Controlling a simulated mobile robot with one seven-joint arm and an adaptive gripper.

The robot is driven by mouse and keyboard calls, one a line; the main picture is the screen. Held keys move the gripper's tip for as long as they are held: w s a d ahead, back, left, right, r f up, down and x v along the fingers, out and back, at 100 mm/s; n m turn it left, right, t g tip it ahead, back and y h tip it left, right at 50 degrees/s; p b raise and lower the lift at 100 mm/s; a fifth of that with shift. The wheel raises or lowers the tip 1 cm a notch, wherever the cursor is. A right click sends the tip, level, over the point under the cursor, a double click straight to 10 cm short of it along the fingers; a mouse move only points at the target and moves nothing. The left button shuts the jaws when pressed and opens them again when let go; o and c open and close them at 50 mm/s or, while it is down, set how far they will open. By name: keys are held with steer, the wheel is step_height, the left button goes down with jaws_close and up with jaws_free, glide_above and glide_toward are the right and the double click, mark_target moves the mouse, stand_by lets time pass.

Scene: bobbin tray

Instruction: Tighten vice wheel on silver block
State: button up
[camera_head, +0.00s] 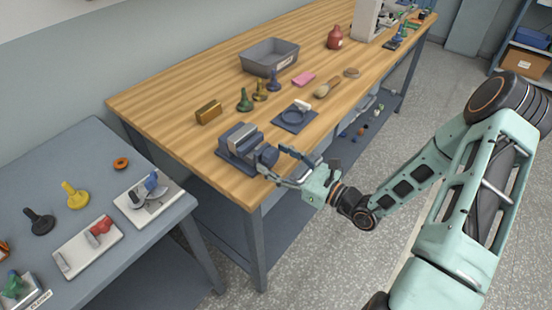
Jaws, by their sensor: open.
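The blue-grey vice (236,145) sits at the near left corner of the wooden workbench. A silver block (242,135) appears to lie between its jaws; whether the jaws touch it cannot be told. The vice wheel (267,155) is on the right side of the vice, facing my gripper. My gripper (276,163) is open at the bench edge, its fingers on either side of or right beside the wheel. Whether the fingers touch the wheel cannot be told at this size.
A grey side table (70,180) with small fixtures stands at left.

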steer(key=shift+c, duration=0.2)
steer(key=c, duration=1.1)
steer(key=m+p, duration=0.2)
steer(key=m, duration=0.1)
steer(key=shift+r+m, duration=0.15)
steer(key=shift+m, duration=0.15)
steer(key=shift+m+p, duration=1)
steer(key=shift+m, duration=0.7)
steer(key=shift+f, duration=0.2)
